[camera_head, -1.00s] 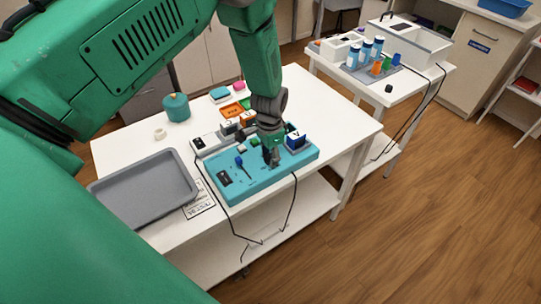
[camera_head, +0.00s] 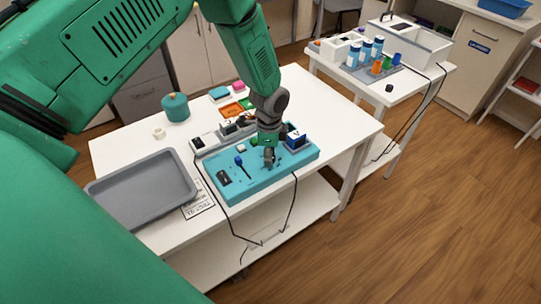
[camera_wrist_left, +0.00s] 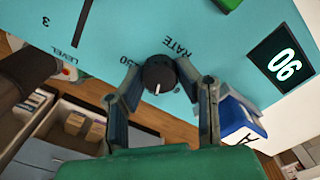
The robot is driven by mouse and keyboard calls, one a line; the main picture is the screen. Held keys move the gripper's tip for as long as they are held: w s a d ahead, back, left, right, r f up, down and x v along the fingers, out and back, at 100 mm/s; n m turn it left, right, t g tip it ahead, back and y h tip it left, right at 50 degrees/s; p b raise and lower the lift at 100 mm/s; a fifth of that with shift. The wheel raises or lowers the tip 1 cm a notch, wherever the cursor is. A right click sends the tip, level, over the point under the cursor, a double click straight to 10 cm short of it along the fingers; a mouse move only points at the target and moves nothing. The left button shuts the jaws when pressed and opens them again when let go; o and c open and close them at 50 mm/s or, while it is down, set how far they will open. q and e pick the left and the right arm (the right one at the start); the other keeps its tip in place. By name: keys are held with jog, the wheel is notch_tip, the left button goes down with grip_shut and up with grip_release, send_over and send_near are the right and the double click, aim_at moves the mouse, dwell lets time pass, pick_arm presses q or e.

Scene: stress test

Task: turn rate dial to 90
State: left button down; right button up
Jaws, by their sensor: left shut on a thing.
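The teal panel (camera_head: 240,184) lies on the white table. The rate dial (camera_wrist_left: 159,74) is a round black knob with a white pointer line, beside the printed word RATE, in the left wrist view. My left gripper (camera_head: 269,163) is over the panel; it also shows in the left wrist view (camera_wrist_left: 160,80), its two fingers shut on the dial from both sides. A black display (camera_wrist_left: 282,64) shows white digits that look like 06 as pictured, or 90 turned over. In the head view the dial is hidden by the gripper. My right gripper is out of view.
A grey tray (camera_head: 110,212) lies at the left, near a teal pot (camera_head: 175,107). Black cables (camera_head: 291,205) hang over the table's front edge.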

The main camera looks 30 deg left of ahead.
pick_arm(q)
jog(key=shift+w+a+r+m, duration=0.1)
jog(key=shift+w+r+m, duration=0.1)
jog(key=shift+m, duration=0.1)
jog(key=c, duration=1.3)
grip_release()
jog(key=shift+o, duration=0.5)
jog(key=shift+s+f, duration=0.1)
jog(key=shift+r, duration=0.25)
notch_tip(320, 180, up, 11)
jog(key=shift+r, duration=0.15)
